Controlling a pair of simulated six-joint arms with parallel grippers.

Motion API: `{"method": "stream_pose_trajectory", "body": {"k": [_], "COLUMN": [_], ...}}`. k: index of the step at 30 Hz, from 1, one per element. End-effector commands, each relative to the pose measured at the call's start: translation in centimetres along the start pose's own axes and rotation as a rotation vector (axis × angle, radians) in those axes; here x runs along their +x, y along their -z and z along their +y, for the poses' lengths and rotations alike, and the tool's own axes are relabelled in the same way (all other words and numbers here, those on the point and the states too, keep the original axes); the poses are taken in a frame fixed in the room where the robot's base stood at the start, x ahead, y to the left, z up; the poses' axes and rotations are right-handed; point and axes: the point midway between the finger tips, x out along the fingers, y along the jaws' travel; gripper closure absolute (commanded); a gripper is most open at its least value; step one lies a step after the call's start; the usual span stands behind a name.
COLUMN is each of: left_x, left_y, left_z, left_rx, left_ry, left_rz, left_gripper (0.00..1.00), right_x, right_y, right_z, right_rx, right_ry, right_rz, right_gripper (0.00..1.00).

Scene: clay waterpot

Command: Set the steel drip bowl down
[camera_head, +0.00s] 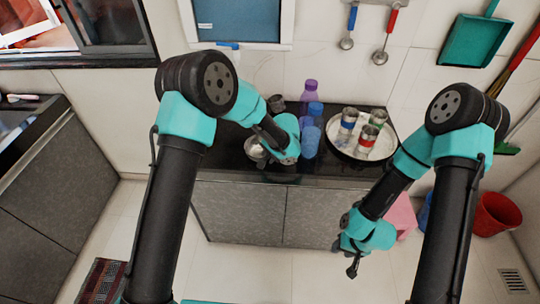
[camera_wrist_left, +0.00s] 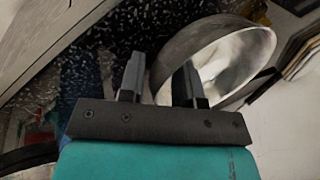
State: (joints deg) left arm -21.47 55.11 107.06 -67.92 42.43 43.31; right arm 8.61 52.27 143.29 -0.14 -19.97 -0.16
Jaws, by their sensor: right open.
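The steel drip bowl (camera_head: 254,149) shows over the left part of the dark counter in the head view, partly covered by my left gripper (camera_head: 263,160). In the left wrist view the bowl (camera_wrist_left: 236,62) is a shiny metal shell, tilted in that picture, with its open side to the right. The fingers of my left gripper (camera_wrist_left: 160,82) stand on either side of the bowl's wall and hold it. Whether the bowl's base touches the counter is hidden. My right gripper (camera_head: 352,268) is open and empty, low in front of the counter.
A round tray (camera_head: 386,150) with metal cups stands on the counter's right part. A purple bottle (camera_head: 308,93) and blue cups (camera_head: 310,142) stand between tray and left gripper. A small dark pot (camera_head: 278,102) is at the back. A red bucket (camera_head: 497,213) stands on the floor at right.

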Motion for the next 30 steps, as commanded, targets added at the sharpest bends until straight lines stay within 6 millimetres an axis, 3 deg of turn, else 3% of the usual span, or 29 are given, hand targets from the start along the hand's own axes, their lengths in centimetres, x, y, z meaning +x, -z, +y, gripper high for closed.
{"method": "stream_pose_trajectory", "body": {"k": [8, 22, 30], "left_x": [-2.1, -10.4, -12.2], "left_y": [0.1, 0.1, 0.0], "left_z": [-0.1, -0.1, -0.1], "left_rx": [-0.001, 0.000, 0.001], "left_ry": [0.001, 0.000, 0.000], "left_rz": [0.003, 0.004, 0.001], "left_gripper": [0.69, 0.69, 0.69], "right_x": [0.0, 0.0, 0.0], "right_y": [0.0, 0.0, 0.0], "right_z": [0.0, 0.0, 0.0], "right_rx": [0.000, 0.000, 0.000], "right_ry": [0.000, 0.000, 0.000], "right_rz": [0.000, 0.000, 0.000], "right_gripper": [0.57, 0.57, 0.57]}}
